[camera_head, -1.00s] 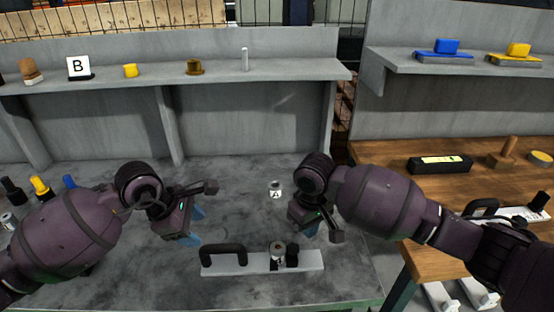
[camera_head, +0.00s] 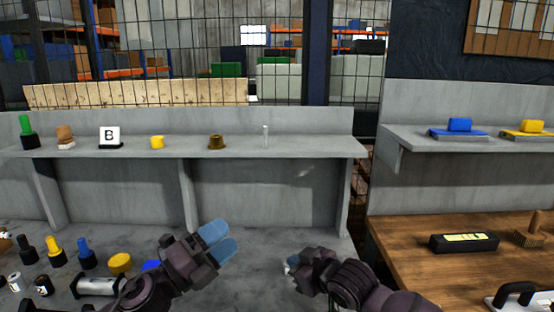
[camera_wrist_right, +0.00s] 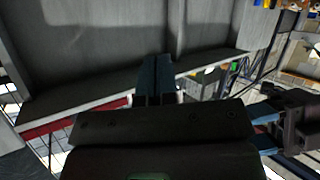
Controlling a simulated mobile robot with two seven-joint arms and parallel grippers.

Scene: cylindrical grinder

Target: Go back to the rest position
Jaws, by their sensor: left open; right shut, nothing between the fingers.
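My left gripper (camera_head: 222,241) is in the lower middle of the head view, over the grey bench. Its two blue fingers are apart and nothing is between them. My right gripper (camera_head: 291,265) is to the right of it, also over the bench, its fingers mostly turned away or hidden. In the right wrist view the right gripper's blue fingers (camera_wrist_right: 155,80) are together and hold nothing. The two grippers are apart from each other. Neither touches the bench or shelf in the head view.
The grey bench (camera_head: 255,285) has dark, yellow and blue-topped pieces at left. A wooden table (camera_head: 400,245) with a black box (camera_head: 463,242) is at right.

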